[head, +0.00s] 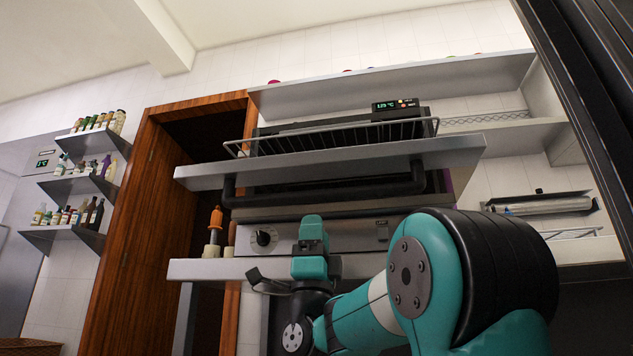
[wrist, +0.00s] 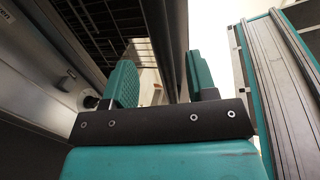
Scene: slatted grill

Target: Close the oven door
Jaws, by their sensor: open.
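The oven (head: 335,135) is at the centre of the head view, with a lit display on top. Its door (head: 330,161) shows as a wide steel panel folded out toward me, below a wire rack. A black bar handle (head: 325,191) runs along the door's underside. My gripper (wrist: 162,80) is open, with its two teal fingers apart and nothing clearly held. A long dark bar passes behind the gap between the fingers; I cannot tell whether it touches them. In the head view, my wrist is below the handle, in front of the control panel.
A control panel with a round knob (head: 263,238) lies under the door. An orange-capped bottle (head: 215,222) stands at the panel's left. A wire rack (head: 335,137) sticks out above the door. Wall shelves (head: 90,185) with bottles are at the far left. A brown wooden cabinet (head: 135,215) is beside the oven.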

